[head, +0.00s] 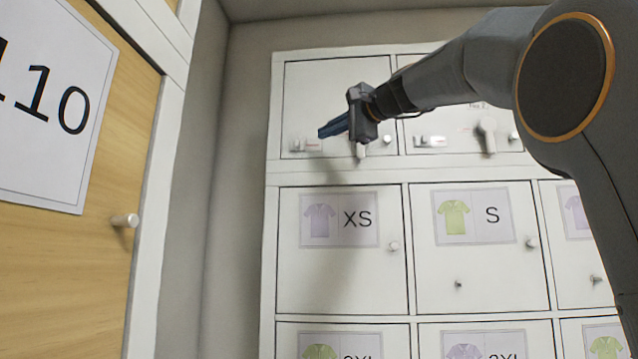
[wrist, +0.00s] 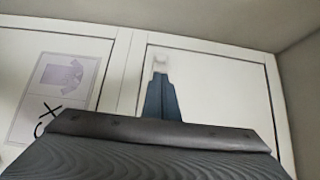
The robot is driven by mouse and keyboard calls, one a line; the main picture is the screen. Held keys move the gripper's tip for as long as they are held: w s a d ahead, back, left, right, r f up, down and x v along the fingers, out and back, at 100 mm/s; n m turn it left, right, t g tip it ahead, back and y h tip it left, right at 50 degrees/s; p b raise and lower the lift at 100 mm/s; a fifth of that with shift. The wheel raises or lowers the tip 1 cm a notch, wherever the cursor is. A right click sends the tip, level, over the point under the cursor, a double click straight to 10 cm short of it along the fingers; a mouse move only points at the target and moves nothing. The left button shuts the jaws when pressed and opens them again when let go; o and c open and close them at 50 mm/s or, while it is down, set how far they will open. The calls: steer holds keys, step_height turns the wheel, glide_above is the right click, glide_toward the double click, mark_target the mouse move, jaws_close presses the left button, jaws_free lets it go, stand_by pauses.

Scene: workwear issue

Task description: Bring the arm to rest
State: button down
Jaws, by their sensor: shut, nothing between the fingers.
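My gripper (head: 322,132) is at the upper middle of the head view, in front of the upper left locker door (head: 330,85). Its blue fingers are together and point left, with nothing between them. The fingers also show in the wrist view (wrist: 158,80), lined up with a small pale fitting (wrist: 160,62) on a white door. I cannot tell whether the fingertips touch that fitting. My arm reaches in from the right side of the head view, bent at a large joint.
White lockers with shirt labels fill the middle and right, including the XS door (head: 340,265) and the S door (head: 482,270). Small knobs stick out from the doors. A wooden door (head: 60,270) labelled 110, with a peg knob (head: 125,220), stands close at left.

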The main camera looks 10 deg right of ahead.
steer(key=w+f+h, duration=0.1)
steer(key=f, duration=0.6)
steer(key=w+d+f+g+h, duration=0.1)
steer(key=w+f, duration=0.1)
steer(key=f, duration=0.5)
steer(key=w+d+f+g+h, duration=0.1)
steer(key=w+f, duration=0.1)
steer(key=f, duration=0.5)
steer(key=shift+d+f, duration=0.15)
steer(key=shift+d, duration=0.1)
step_height(320, 180, down, 19)
steer(key=s+d+n+g+h, duration=0.1)
steer(key=s+n+g+h, duration=0.1)
steer(key=g+h, duration=0.1)
steer(key=s+d+f+n+g+h, duration=0.15)
steer(key=s+f, duration=0.35)
steer(key=f, duration=0.5)
steer(key=s+f+n+g, duration=0.2)
steer(key=s+f, duration=0.3)
steer(key=f, duration=0.6)
steer(key=s+d+f+n+g+h, duration=0.2)
steer(key=s+f+n+g, duration=0.35)
steer(key=s+f, duration=1.45)
step_height(320, 180, down, 9)
steer(key=b, duration=0.9)
steer(key=shift+a+n, duration=0.2)
steer(key=shift+n, duration=0.2)
steer(key=shift+r, duration=0.1)
